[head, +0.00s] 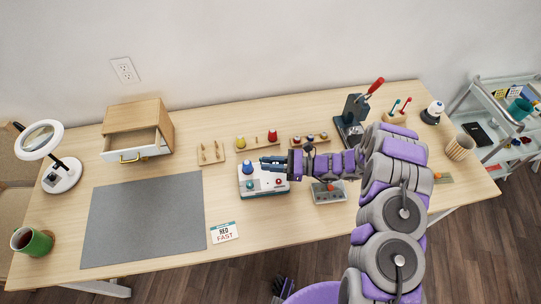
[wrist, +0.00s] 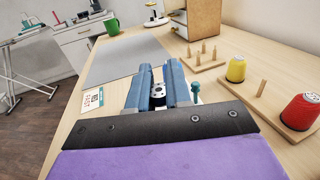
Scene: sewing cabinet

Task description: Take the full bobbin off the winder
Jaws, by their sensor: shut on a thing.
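My gripper (head: 270,163) reaches in from the right and lies over the winder's back edge. In the wrist view its blue fingers (wrist: 159,85) are closed around a small round metallic piece with a dark centre, likely the bobbin (wrist: 158,91). Its thread is hidden by the fingers, and I cannot tell whether it still touches the winder's spindle. A teal-topped pin (wrist: 196,91) stands just right of the fingers.
Pegged wooden racks (head: 212,154) and thread spools (head: 272,136) stand close behind the winder. A grey tray (head: 329,195) is to its right. A card (head: 223,232) lies in front. The grey mat (head: 144,220) at left is clear. An open-drawer box (head: 137,125) stands behind it.

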